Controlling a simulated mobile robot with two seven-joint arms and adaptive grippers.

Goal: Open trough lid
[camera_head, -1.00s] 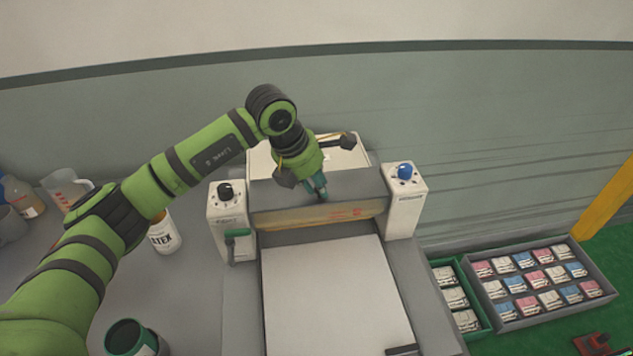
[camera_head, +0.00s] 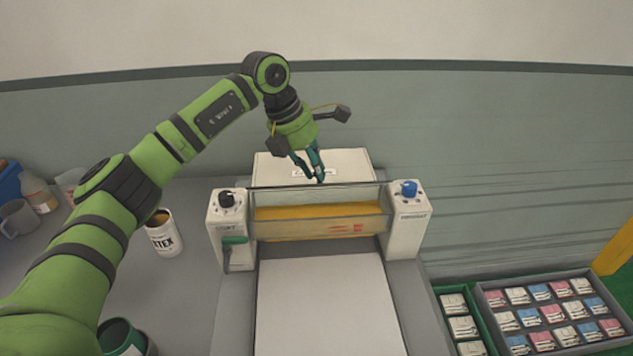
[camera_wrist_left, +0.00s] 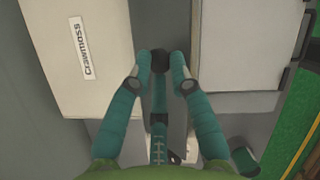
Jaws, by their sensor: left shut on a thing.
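The trough (camera_head: 320,228) sits between two white end posts, with a clear front and yellow contents showing inside. Its grey lid (camera_head: 275,188) is raised at the back edge and shows nearly edge-on as a thin dark line. My left gripper (camera_head: 318,179) is over the middle of that edge, fingers pointing down and closed. In the left wrist view, a dark round knob (camera_wrist_left: 160,60) sits between the fingertips, and the gripper is shut on it. The lid's face is mostly hidden from both views. My right gripper is not in view.
A white box (camera_head: 350,160) stands close behind the trough. The left post has a black knob and green lever; the right has a blue knob (camera_head: 409,188). A white sheet (camera_head: 325,300) lies in front. A labelled can (camera_head: 164,240) stands left; a tray (camera_head: 540,350) of packets sits right.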

